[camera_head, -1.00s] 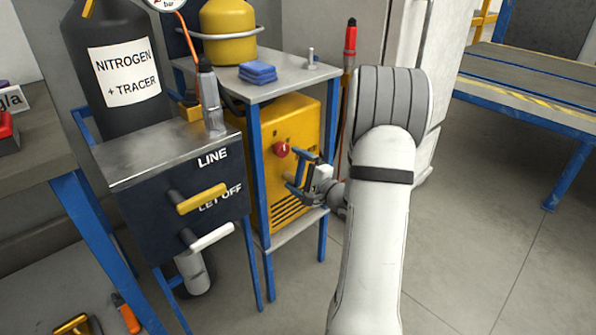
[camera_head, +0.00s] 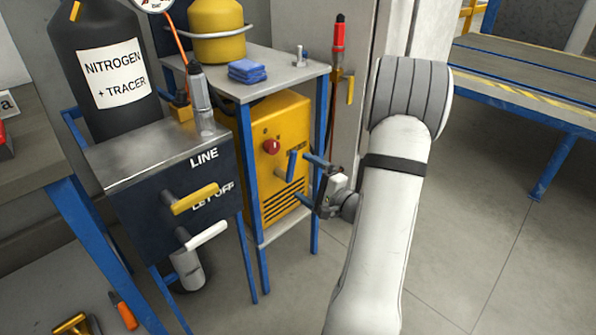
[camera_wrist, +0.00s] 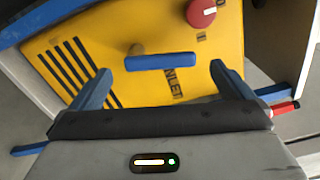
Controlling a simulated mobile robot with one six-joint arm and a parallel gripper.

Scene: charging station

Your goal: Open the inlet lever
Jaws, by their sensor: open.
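The yellow machine (camera_head: 272,190) stands on the lower shelf of a blue-legged stand. Its inlet lever is a short blue bar (camera_head: 291,165), upright in the head view. In the wrist view the lever (camera_wrist: 160,62) lies across the picture, beside a partly hidden label ending in "NLET". My gripper (camera_head: 303,176) is open in front of the machine, its two blue fingers pointing at the panel. In the wrist view the fingers (camera_wrist: 160,72) stand on either side of the lever, with a gap at each end. I see no contact; the depth between fingertips and lever is unclear.
A red knob (camera_head: 271,146) is on the machine's panel above the lever. The blue stand legs (camera_head: 317,160) are close to my gripper. At left, a dark box (camera_head: 190,185) carries yellow and white levers. Open floor (camera_head: 460,240) lies to the right.

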